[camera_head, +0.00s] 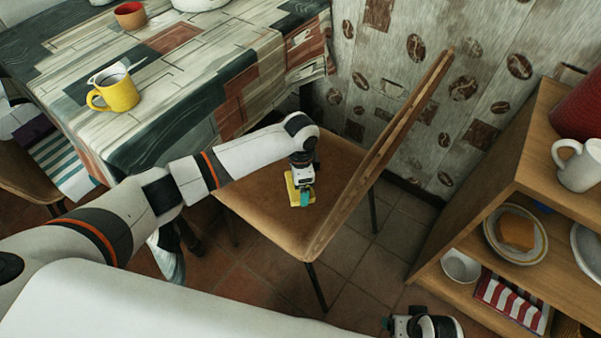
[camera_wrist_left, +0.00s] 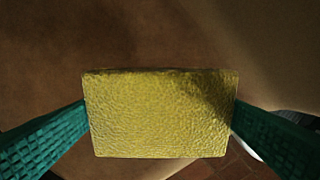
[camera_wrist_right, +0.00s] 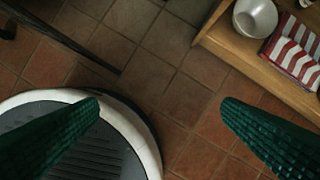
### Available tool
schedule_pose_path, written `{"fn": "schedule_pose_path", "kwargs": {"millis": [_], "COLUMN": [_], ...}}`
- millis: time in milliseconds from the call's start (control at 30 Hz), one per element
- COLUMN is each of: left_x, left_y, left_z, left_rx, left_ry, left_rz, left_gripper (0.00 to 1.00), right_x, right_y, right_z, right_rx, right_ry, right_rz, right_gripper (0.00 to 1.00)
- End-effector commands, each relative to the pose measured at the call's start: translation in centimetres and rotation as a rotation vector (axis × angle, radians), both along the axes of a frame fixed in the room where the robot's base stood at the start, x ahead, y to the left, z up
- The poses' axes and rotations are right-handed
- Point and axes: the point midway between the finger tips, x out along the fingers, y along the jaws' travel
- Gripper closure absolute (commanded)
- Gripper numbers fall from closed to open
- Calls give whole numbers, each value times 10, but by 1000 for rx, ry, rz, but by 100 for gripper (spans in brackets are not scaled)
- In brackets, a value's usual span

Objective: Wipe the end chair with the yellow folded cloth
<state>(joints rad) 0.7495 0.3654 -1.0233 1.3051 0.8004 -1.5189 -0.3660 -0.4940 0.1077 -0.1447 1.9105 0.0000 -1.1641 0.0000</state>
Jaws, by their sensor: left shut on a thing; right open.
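The end chair (camera_head: 262,208) has a brown seat and a tilted wooden backrest (camera_head: 385,145); it stands at the end of the table. The yellow folded cloth (camera_head: 292,192) is at the seat's surface, near its middle. My left gripper (camera_head: 303,196) is shut on the cloth, and in the left wrist view the cloth (camera_wrist_left: 160,112) sits between the two green fingers over the brown seat (camera_wrist_left: 40,60). Whether the cloth presses on the seat is hard to tell. My right gripper (camera_wrist_right: 165,115) is open and empty above the tiled floor.
A table with a patchwork cloth (camera_head: 185,60) holds a yellow mug (camera_head: 118,95) and a red-brown cup (camera_head: 130,15). A wooden shelf (camera_head: 500,190) at the right holds a white mug (camera_head: 579,168), a plate (camera_head: 493,238), a bowl (camera_head: 460,266) and a striped cloth (camera_head: 510,298).

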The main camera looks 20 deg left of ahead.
Motion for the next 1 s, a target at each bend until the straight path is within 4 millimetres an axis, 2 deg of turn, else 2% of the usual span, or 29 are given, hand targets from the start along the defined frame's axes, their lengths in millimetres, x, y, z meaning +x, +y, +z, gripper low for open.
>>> {"fn": "schedule_pose_path", "kwargs": {"millis": [467, 1000], "left_x": [0, -1], "left_y": [2, 3], "left_z": [12, 23], "left_rx": [0, 0], "left_ry": [0, -1], "left_rz": [3, 5], "left_gripper": [28, 28], "right_x": [-11, -34], "right_y": [-1, -4], "right_z": [-41, -84], "right_rx": [-2, -5], "right_ry": [24, 51], "right_rz": [4, 9], "right_gripper": [12, 12]}}
